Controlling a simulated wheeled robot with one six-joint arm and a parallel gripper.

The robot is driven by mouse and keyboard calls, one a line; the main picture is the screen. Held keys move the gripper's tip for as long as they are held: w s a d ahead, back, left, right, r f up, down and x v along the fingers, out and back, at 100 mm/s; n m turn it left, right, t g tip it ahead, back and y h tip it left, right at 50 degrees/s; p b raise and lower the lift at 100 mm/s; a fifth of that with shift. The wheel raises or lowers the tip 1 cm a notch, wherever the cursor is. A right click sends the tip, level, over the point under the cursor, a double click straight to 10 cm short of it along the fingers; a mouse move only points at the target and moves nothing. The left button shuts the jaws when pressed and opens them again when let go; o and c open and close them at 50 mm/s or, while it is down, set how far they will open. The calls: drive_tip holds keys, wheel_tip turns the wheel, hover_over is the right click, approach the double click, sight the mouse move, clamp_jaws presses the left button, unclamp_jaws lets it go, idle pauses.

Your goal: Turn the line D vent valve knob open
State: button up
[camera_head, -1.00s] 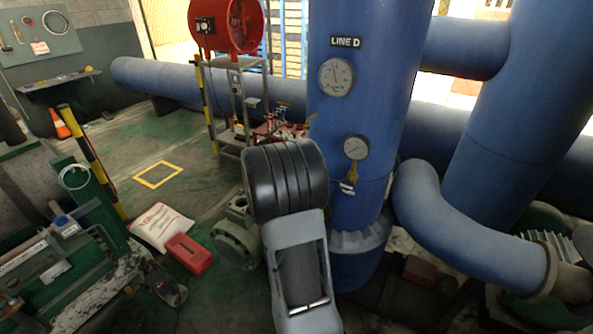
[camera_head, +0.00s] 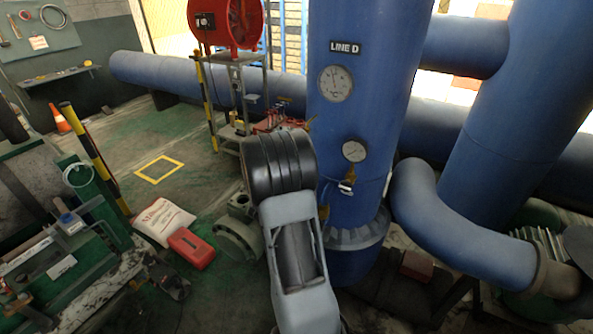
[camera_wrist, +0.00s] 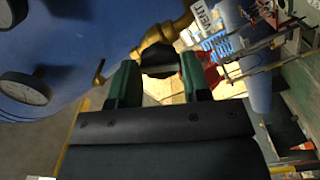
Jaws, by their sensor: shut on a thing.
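The blue line D pipe (camera_head: 352,110) stands at the centre of the head view, with a "LINE D" plate and two round gauges. In the wrist view, a brass valve fitting (camera_wrist: 160,32) comes off the blue pipe, with a white "VENT" tag (camera_wrist: 205,22) beside it. The dark vent valve knob (camera_wrist: 160,60) sits at the fitting's end. My gripper (camera_wrist: 158,82) has its two green fingers on either side of the knob and is shut on it. In the head view my arm hides the gripper and the knob.
A lower gauge (camera_head: 354,151) on a brass fitting sits on the pipe; gauges also show at left in the wrist view (camera_wrist: 25,88). A curved blue pipe (camera_head: 440,225) is at right. A red fan (camera_head: 228,22) on a stand is behind.

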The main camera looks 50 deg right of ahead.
drive_tip(key=shift+f+n, duration=0.1)
drive_tip(key=shift+n, duration=0.4)
drive_tip(key=shift+p, duration=0.45)
drive_tip(key=n+p, duration=0.3)
drive_tip(key=o, duration=0.9)
drive_tip(key=shift+n, duration=0.3)
drive_tip(key=v, duration=0.7)
drive_tip(key=shift+p, duration=0.3)
